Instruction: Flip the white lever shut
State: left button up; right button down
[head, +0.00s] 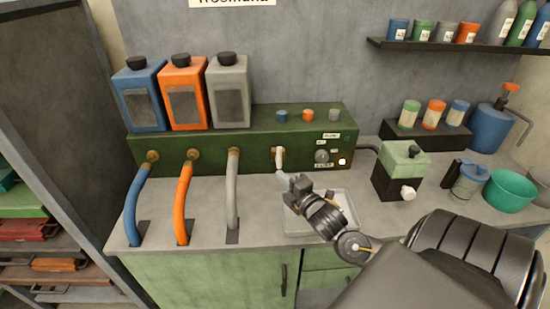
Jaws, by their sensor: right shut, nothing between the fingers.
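A small white lever-like piece (280,157) with a brass collar sticks out of the front of the green machine (240,143) and points down. My right gripper (283,178) is shut and empty. Its tips are just below the white piece; I cannot tell whether they touch it. My right arm comes in from the lower right, over a pale tray (343,205) on the counter. My left gripper is not in view.
Blue (136,205), orange (184,203) and grey (232,195) tubes run from the machine to the counter, left of my gripper. A green and black box (396,182) with a white knob, a jar (468,182) and a teal bowl (510,190) stand on the right.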

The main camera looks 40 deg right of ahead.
aim_at(279, 154)
pick_arm(q)
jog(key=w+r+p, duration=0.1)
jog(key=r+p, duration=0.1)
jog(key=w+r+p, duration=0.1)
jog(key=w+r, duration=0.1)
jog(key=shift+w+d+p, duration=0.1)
jog(key=shift+p, duration=0.3)
pick_arm(e)
jog(key=w+d, duration=0.5)
jog(key=w, duration=0.3)
jog(key=shift+w, duration=0.25)
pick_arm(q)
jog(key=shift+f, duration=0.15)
pick_arm(e)
jog(key=shift+a+f, duration=0.1)
jog(key=shift+f, duration=0.05)
